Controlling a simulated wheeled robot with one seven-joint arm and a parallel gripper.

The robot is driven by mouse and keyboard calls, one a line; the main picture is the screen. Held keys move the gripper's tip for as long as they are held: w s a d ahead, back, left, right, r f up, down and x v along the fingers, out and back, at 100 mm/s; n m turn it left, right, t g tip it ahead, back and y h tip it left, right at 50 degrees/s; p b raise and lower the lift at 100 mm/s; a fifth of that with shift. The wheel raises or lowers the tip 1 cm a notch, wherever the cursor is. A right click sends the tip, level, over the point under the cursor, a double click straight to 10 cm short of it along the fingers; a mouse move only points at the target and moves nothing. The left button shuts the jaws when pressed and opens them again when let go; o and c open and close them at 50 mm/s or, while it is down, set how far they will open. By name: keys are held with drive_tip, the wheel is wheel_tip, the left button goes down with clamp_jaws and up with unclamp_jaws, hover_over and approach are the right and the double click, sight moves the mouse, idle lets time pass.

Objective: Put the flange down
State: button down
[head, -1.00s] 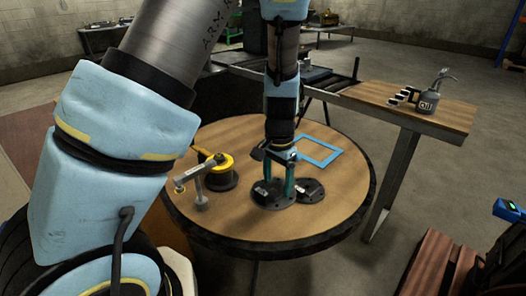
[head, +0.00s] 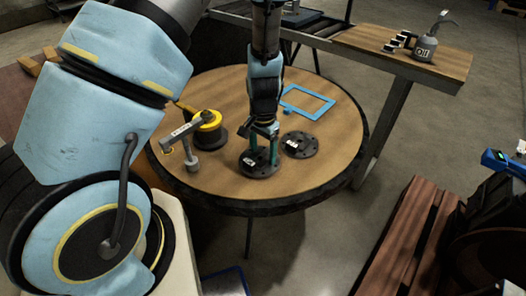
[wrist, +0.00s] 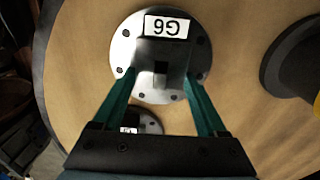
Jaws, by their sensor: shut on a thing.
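The dark round flange (head: 258,168) with a white label and bolt holes is between the green fingers of my gripper (head: 263,153), low over the round table (head: 215,90). In the wrist view the flange (wrist: 124,55) shows its label at the top, and my gripper (wrist: 160,80) is shut on its raised middle. It looks level; I cannot tell whether it touches the table. A second dark flange (head: 303,147) lies on the table to its right in the head view. In the wrist view this flange (wrist: 150,122) is partly hidden.
A yellow and black spool (head: 207,133) and a grey T-shaped tool (head: 192,160) stand to the left on the table. A blue frame (head: 330,103) lies at the back. The table's front right is clear. An oil can (head: 425,50) stands on a bench behind.

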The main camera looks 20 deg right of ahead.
sight(263, 155)
drive_tip(key=shift+f, duration=0.25)
drive_tip(key=shift+f, duration=0.15)
unclamp_jaws()
wheel_tip(263, 155, up, 12)
idle(0.6)
drive_tip(key=a+r+n, duration=0.3)
drive_tip(key=a, duration=0.6)
drive_tip(key=a+r+n+t, duration=0.1)
drive_tip(key=a+r+n, duration=0.3)
drive_tip(key=a, duration=0.5)
drive_tip(key=a+r+n, duration=0.3)
drive_tip(key=a+n, duration=0.1)
drive_tip(key=a, duration=0.5)
drive_tip(key=shift+r+t, duration=0.3)
drive_tip(key=shift+r, duration=0.1)
